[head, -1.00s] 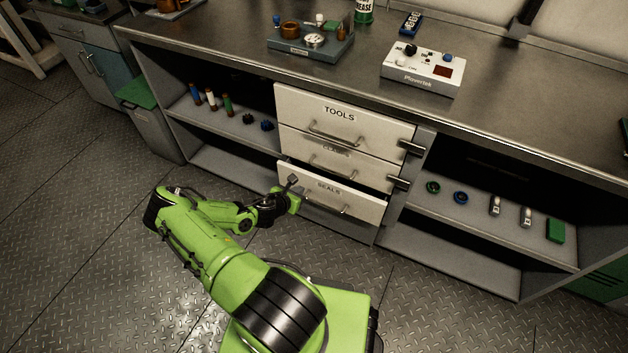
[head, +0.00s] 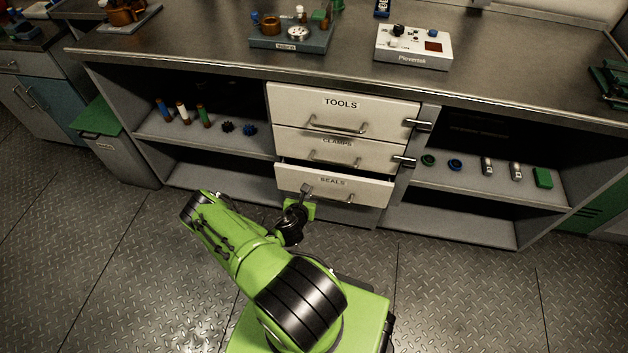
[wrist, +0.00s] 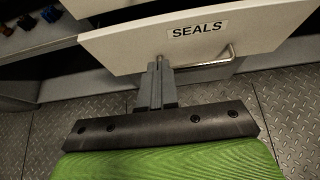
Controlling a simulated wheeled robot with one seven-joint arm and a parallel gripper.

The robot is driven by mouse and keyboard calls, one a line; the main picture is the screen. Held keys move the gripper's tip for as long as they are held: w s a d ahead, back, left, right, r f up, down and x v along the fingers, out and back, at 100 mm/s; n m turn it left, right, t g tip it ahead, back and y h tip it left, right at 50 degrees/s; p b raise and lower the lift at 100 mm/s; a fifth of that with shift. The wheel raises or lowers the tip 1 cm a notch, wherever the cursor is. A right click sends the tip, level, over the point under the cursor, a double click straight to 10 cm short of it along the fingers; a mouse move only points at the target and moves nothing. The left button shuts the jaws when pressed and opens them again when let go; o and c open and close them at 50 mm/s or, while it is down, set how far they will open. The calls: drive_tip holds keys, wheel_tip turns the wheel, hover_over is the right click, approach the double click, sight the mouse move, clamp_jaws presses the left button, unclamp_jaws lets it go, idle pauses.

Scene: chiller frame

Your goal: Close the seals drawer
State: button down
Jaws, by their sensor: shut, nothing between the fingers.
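The seals drawer (head: 352,187) is the lowest of three white drawers and stands partly open, with a dark gap above its front. Its SELAS-side front also fills the top of the wrist view (wrist: 255,35), with the label SEALS and a metal bar handle (wrist: 222,60). My gripper (head: 305,188) is shut and empty, in front of the left part of that drawer front. In the wrist view its fingertips (wrist: 158,62) are at the drawer front, left of the handle; whether they touch it I cannot tell.
The tools drawer (head: 298,108) and clamps drawer (head: 296,143) are above.

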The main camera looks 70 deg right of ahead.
drive_tip(key=b, duration=0.2)
approach(314, 175)
wheel_tip(314, 175, down, 3)
drive_tip(key=d, duration=0.3)
drive_tip(key=w+d, duration=0.1)
drive_tip(key=d, duration=0.1)
drive_tip(key=shift+b, duration=0.35)
drive_tip(key=shift+d, duration=0.15)
